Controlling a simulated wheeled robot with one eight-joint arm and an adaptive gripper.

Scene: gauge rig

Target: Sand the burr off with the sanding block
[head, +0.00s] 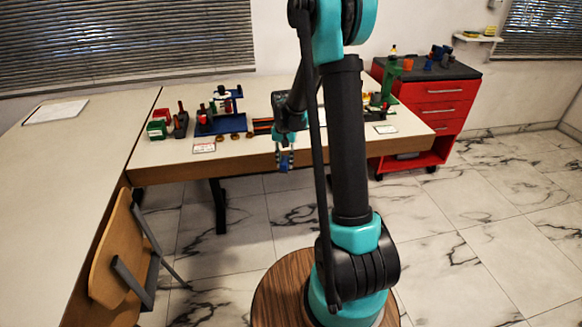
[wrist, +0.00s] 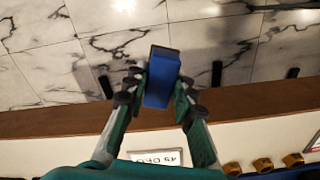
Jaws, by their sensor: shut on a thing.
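My gripper (head: 285,152) is in front of the bench's front edge in the head view, pointing down. In the wrist view my gripper (wrist: 161,86) is shut on a blue block with a dark end face (wrist: 160,77), which looks like the sanding block. The block (head: 285,163) hangs over the floor, apart from the bench. A blue base with small parts (head: 222,126) stands on the bench to the left of my gripper. The burr is too small to make out.
The bench (head: 240,164) bears red and green bins (head: 157,130), brass-coloured pieces (wrist: 262,163) and a white label card (wrist: 157,157). A wooden chair (head: 110,245) stands at the left. A red drawer cabinet (head: 440,92) stands at the right.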

